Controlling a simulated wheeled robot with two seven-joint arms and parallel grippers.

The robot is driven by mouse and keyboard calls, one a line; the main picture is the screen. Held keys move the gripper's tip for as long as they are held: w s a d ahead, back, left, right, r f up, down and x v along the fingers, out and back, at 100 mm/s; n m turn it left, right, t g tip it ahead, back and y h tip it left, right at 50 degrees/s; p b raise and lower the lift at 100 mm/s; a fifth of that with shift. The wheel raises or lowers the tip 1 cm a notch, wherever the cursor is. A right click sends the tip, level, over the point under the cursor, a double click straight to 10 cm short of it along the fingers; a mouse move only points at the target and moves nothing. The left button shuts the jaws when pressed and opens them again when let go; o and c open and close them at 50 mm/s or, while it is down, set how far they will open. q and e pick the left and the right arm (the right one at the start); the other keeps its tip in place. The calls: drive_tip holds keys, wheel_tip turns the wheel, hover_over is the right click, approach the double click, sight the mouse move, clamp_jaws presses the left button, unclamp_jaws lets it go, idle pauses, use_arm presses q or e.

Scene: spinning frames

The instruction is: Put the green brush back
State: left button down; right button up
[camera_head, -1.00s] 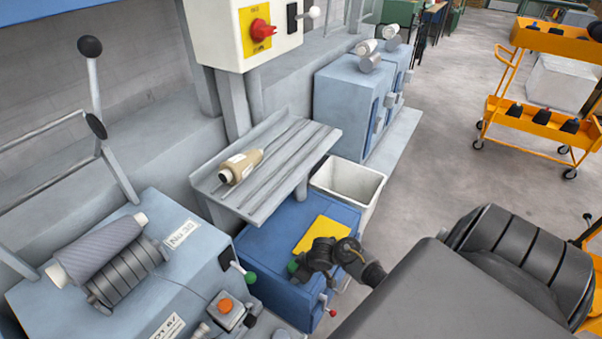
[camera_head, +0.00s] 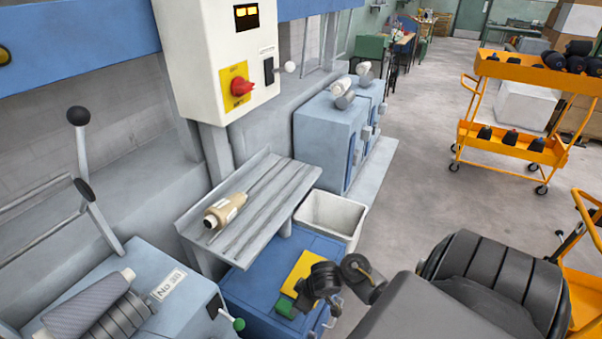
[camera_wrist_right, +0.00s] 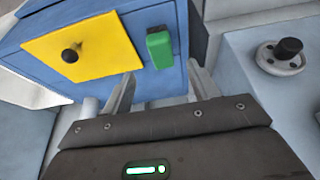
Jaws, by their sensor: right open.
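The green brush (camera_head: 286,307) is a small green block on top of the blue cabinet (camera_head: 240,287), close to a yellow sheet (camera_head: 301,272). In the right wrist view the green brush (camera_wrist_right: 159,50) lies near the cabinet's edge, beside the yellow sheet (camera_wrist_right: 100,40). My right gripper (camera_head: 304,303) is over the cabinet, close to the brush. In its wrist view the right gripper (camera_wrist_right: 160,84) is open and empty, its fingers apart and pointing toward the brush. Bristles cannot be made out. My left gripper is not in view.
A grey slatted shelf (camera_head: 262,215) with a beige bobbin (camera_head: 225,210) stands behind the cabinet. A white bin (camera_head: 330,216) is beside it.

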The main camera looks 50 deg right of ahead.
drive_tip(key=shift+s+r, duration=0.1)
drive_tip(key=shift+r, duration=0.2)
drive_tip(key=w+a+r+t+y, duration=0.3)
drive_tip(key=w+a+t, duration=0.15)
drive_tip(key=a, duration=0.65)
drive_tip(key=s+f+g, duration=0.1)
drive_tip(key=s+f, duration=0.3)
drive_tip(key=f, duration=0.3)
drive_tip(key=s+f+m+g+h, duration=0.1)
drive_tip(key=s+f, duration=0.3)
drive_tip(key=f, duration=0.3)
drive_tip(key=s+f+g+h, duration=0.1)
drive_tip(key=s+f, duration=0.3)
drive_tip(key=f, duration=0.3)
drive_tip(key=shift+s+a+f+m+g, duration=0.2)
drive_tip(key=shift+s+f+m+g, duration=0.05)
drive_tip(key=shift+s+m, duration=0.1)
drive_tip(key=s+d+f+g+h, duration=0.1)
drive_tip(key=s+f, duration=0.5)
drive_tip(key=s, duration=0.6)
drive_tip(key=s+d+f+g+h, duration=0.1)
drive_tip(key=s+f, duration=0.4)
drive_tip(key=s, duration=0.7)
drive_tip(key=shift+s+d+f+g, duration=0.2)
drive_tip(key=shift+d+f+g, duration=0.35)
drive_tip(key=shift+g, duration=0.65)
